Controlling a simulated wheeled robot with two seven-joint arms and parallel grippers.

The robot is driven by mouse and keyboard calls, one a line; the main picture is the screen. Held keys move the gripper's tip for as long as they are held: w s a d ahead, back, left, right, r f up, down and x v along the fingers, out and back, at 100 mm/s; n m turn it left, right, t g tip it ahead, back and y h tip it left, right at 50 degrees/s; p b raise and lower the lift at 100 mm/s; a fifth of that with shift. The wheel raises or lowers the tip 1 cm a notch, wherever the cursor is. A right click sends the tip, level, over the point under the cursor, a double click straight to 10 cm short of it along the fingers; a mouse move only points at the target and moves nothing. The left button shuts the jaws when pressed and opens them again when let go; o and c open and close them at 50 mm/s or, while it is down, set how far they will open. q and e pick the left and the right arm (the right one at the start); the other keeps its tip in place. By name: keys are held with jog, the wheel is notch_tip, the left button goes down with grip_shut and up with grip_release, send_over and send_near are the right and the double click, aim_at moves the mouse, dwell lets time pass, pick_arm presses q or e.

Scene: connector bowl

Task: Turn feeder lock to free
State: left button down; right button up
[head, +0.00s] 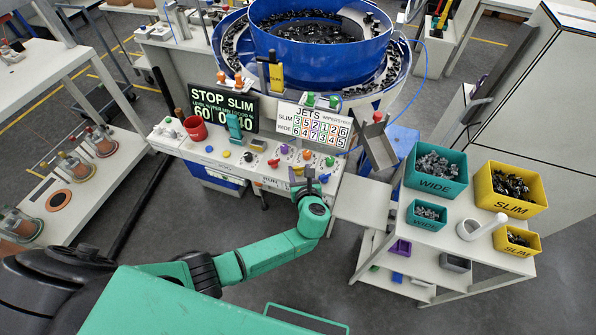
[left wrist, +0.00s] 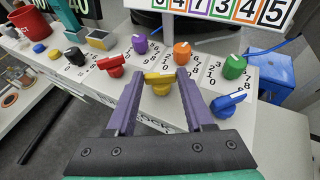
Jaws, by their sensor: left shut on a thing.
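A yellow knob with a pointer handle (left wrist: 158,84) stands on the front of the white control panel (left wrist: 82,75) in the left wrist view. A partly covered label below it seems to end in "OCK", so it looks like the feeder lock. My left gripper (left wrist: 155,80) has its two purple fingers on either side of this knob and is shut on it. In the head view my left gripper (head: 307,180) reaches the panel's front edge from below and hides part of the knob. My right gripper is not in view.
Close by in the left wrist view are a red knob (left wrist: 111,66), a purple knob (left wrist: 140,43), an orange knob (left wrist: 182,52), a green knob (left wrist: 234,66) and a blue knob (left wrist: 228,101). The head view shows a STOP SLIM display (head: 222,104) and a blue feeder bowl (head: 268,50) behind.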

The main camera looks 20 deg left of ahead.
pick_arm(q)
jog(key=n+y+b, duration=0.1)
jog(key=n+g+y+b, duration=0.1)
jog(key=shift+w+d+n+y, duration=0.2)
jog(key=shift+d+n+y, duration=0.1)
jog(key=shift+y, duration=0.1)
jog(key=shift+n+g+y, duration=0.4)
jog(key=shift+g, duration=0.1)
jog(key=shift+r, duration=0.1)
jog(key=shift+c, duration=1.4)
grip_release()
